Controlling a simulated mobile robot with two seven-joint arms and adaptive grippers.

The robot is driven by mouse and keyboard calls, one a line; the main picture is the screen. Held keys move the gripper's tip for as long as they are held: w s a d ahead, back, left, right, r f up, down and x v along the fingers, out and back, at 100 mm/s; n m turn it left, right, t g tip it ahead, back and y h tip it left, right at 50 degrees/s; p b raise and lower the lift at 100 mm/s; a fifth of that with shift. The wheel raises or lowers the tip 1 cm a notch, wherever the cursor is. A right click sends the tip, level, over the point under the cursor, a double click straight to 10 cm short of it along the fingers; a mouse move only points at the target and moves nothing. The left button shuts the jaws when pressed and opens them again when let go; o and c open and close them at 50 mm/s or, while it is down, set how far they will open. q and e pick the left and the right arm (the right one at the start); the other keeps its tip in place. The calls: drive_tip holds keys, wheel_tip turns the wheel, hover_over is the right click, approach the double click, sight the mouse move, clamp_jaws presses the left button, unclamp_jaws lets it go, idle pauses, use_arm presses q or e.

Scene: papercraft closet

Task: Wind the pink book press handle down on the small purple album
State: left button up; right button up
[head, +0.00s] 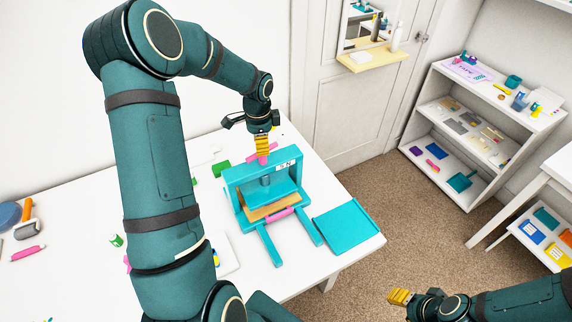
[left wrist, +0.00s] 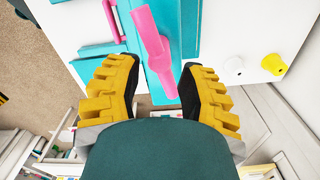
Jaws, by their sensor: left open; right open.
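The teal book press (head: 243,172) stands on the white table, with a tan board (head: 262,211) at its base. Its pink handle (head: 271,147) sits on top; in the left wrist view the pink handle (left wrist: 147,30) lies between and beyond my open fingers. My left gripper (head: 263,145) points down just over the press top; it also shows in the left wrist view (left wrist: 158,68), not closed on the handle. My right gripper (head: 400,297) is open and empty, away from the table at lower right. I cannot make out the small purple album inside the press.
A teal board (head: 348,228) lies right of the press, near the table edge. A pink bar (head: 281,213) is at the press front. A shelf (head: 480,125) with small items stands at right; carpet lies between.

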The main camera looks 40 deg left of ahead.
use_arm(q)
drive_tip(key=shift+o, duration=0.3)
drive_tip(key=shift+r+p, duration=1.2)
drive_tip(key=shift+r, duration=1.8)
drive_tip(key=shift+n, duration=0.7)
drive_tip(key=f+b, duration=0.3)
drive_tip(key=f, duration=0.1)
drive_tip(key=f+b, duration=0.8)
drive_tip(key=shift+w+d+f, duration=0.15)
drive_tip(key=shift+w, duration=0.1)
clamp_jaws()
